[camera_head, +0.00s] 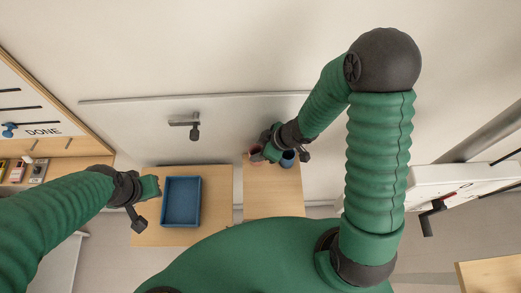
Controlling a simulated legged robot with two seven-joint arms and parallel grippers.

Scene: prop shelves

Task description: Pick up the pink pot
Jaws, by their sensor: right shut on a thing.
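The pink pot (257,157) stands at the far end of the narrow wooden table, with only a small dark pinkish part showing beside my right gripper. My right gripper (262,153) reaches down over that table and is shut on the pink pot; the fingers hide much of it. A blue pot (287,160) is close by on the right, partly behind the gripper. My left gripper (150,188) hangs over the left wooden table, beside the blue tray; its fingertips are too small to read.
The blue tray (181,179) sits on the left wooden table (150,236) and looks empty. The narrow table (270,205) has bare wood nearer me. A white panel (455,183) stands at right.

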